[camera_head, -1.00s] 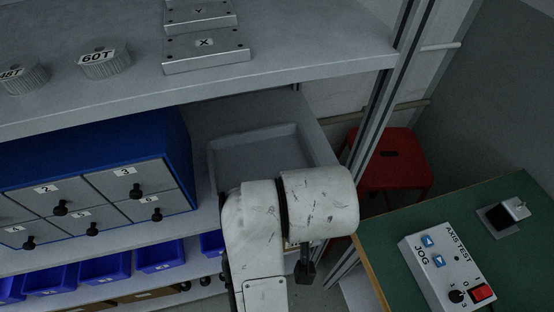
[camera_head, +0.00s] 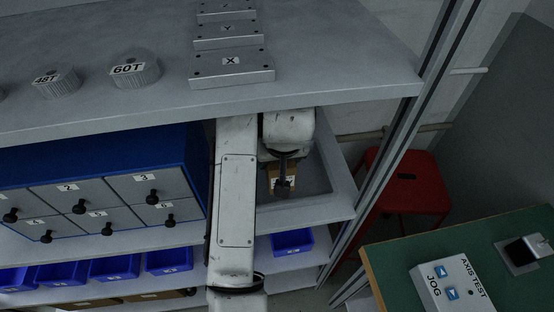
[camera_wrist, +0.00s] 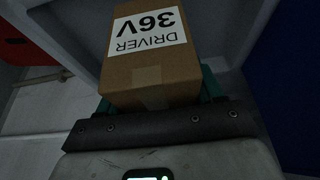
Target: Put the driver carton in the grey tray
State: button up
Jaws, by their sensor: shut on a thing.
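The driver carton (camera_wrist: 150,75) is a brown box with a white label reading "DRIVER 36V", upside down in the wrist view. My gripper (camera_wrist: 160,95) is shut on it, with teal finger pads at its sides. In the head view, part of the carton (camera_head: 279,171) shows below my wrist, over the grey tray (camera_head: 312,208). The tray is a shallow grey box on the middle shelf, partly hidden by my arm. The tray's grey walls also show behind the carton in the wrist view. I cannot tell whether the carton touches the tray floor.
A blue drawer cabinet (camera_head: 110,190) stands left of the tray. The upper shelf (camera_head: 330,75) overhangs the tray and bears metal plates and gears. A shelf post (camera_head: 405,150) stands at the right, beyond it a red stool (camera_head: 408,190) and a green bench (camera_head: 400,265).

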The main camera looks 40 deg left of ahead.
jog(key=shift+w+a, duration=0.65)
jog(key=shift+a, duration=0.1)
jog(key=shift+f, duration=1.75)
jog(key=shift+f, duration=0.1)
jog(key=o, duration=1.3)
jog(key=shift+c, duration=0.2)
jog(key=shift+s+d+r, duration=0.1)
jog(key=shift+d+r, duration=0.05)
jog(key=shift+r, duration=0.3)
jog(key=shift+v, duration=1.2)
jog(key=s+d, duration=0.2)
jog(key=d, duration=0.1)
jog(key=s+d, duration=0.5)
jog(key=d, duration=0.1)
jog(key=shift+s, duration=0.4)
